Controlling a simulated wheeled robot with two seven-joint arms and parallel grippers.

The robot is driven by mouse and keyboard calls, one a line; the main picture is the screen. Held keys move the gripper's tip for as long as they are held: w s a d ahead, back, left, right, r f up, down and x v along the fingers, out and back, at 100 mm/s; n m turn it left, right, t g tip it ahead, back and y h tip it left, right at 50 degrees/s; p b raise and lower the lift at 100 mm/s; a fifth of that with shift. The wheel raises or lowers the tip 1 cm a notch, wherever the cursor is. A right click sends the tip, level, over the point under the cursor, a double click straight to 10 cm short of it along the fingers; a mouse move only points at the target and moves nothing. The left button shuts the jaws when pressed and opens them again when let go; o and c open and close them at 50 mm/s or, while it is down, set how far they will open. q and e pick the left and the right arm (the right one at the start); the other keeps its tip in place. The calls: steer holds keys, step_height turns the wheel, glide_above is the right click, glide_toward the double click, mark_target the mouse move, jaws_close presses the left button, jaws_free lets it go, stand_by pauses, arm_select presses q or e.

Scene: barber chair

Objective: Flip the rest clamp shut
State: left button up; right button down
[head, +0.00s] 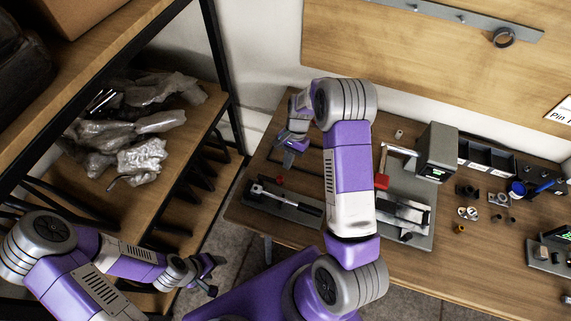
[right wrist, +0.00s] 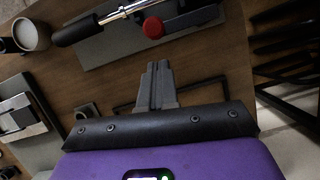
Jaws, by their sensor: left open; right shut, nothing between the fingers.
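A lever with a chrome bar and black grip (head: 309,209) lies low along a grey base plate (head: 262,204) at the bench's left end, with a red knob (head: 280,180) by it. In the right wrist view the black grip (right wrist: 75,30) and red knob (right wrist: 154,27) show at the top. I cannot tell whether this is the rest clamp. A second fixture with a red part (head: 382,181) stands right of my arm, partly hidden. My right gripper (head: 290,156) is shut and empty behind the lever, apart from it; its fingers (right wrist: 155,75) show together. My left gripper (head: 210,274) is open and empty, away from the bench.
The wooden bench (head: 475,262) carries a grey box unit (head: 437,150), black bins (head: 486,157) and several small parts on the right. A shelf with clear plastic bags (head: 142,157) stands at left. My right arm crosses the bench and hides its middle.

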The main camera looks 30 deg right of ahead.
steer(key=shift+s+a, duration=0.55)
steer(key=shift+a, duration=0.3)
